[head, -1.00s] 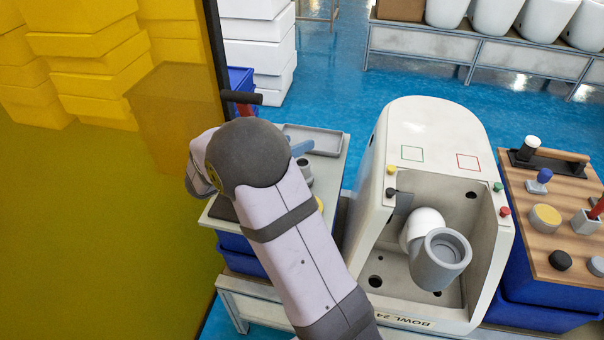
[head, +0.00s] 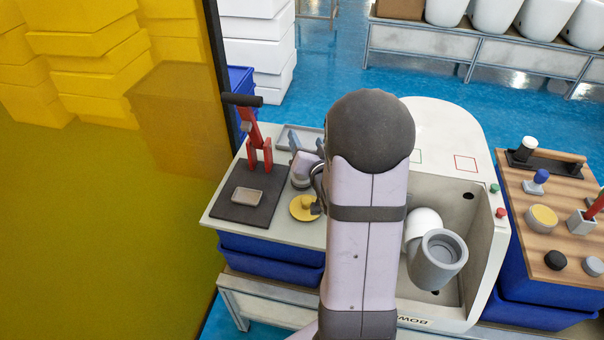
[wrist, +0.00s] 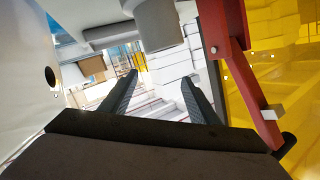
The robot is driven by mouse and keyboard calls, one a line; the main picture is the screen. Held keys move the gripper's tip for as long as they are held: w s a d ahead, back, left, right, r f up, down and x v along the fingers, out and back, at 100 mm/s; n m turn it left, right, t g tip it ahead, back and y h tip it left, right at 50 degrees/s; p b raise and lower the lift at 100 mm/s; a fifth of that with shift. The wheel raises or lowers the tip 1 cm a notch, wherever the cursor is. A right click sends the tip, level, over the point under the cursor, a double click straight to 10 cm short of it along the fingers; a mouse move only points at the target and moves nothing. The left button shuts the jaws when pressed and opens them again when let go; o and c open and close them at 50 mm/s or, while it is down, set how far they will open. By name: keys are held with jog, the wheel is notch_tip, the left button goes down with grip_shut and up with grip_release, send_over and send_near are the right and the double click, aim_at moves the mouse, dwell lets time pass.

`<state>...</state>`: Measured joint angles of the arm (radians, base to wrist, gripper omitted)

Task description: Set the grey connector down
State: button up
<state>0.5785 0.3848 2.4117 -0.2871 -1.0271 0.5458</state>
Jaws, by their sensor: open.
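A short round grey connector (head: 299,182) stands on the left work table (head: 285,230), partly hidden by a pale part above it. In the wrist view a grey cylinder (wrist: 155,25) shows at the top, beyond the fingertips; I cannot tell for sure that it is the same piece. My gripper (wrist: 160,79) is open, with nothing between its two dark fingers. In the head view my arm hides most of it. A larger grey socket (head: 440,258) sits against a white rounded pipe (head: 424,222) inside the white bowl housing (head: 440,118).
A yellow knobbed disc (head: 304,208) lies near the table's front. A wooden tool board (head: 550,215) is at right. A yellow see-through panel (head: 110,220) borders the left.

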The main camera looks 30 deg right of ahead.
jog(key=s+a+f+n+y, duration=0.1)
jog(key=n, duration=0.1)
jog(key=s+a+f+n+g+y, duration=0.1)
jog(key=s+f+n, duration=0.1)
jog(key=n, duration=0.1)
jog(key=s+a+f+n+y, duration=0.1)
jog(key=s+a+n, duration=0.1)
jog(key=shift+f+n+y, duration=0.2)
jog(key=shift+n+y, duration=0.1)
jog(key=shift+d+f+p+x, duration=0.1)
jog(key=shift+p+x, duration=0.1)
jog(key=shift+x, duration=1)
jog(key=shift+d+f+p+x, duration=0.1)
jog(key=shift+d+p+x, duration=0.05)
jog(key=shift+x, duration=1.1)
jog(key=shift+d+p+x, duration=0.1)
jog(key=shift+p+x, duration=0.1)
jog(key=shift+x, duration=1)
jog(key=shift+s, duration=0.15)
jog(key=c, duration=1.3)
jog(key=shift+r, duration=0.1)
notch_tip(320, 180, up, 10)
jog(key=shift+r+p, duration=0.1)
jog(key=shift+p, duration=0.45)
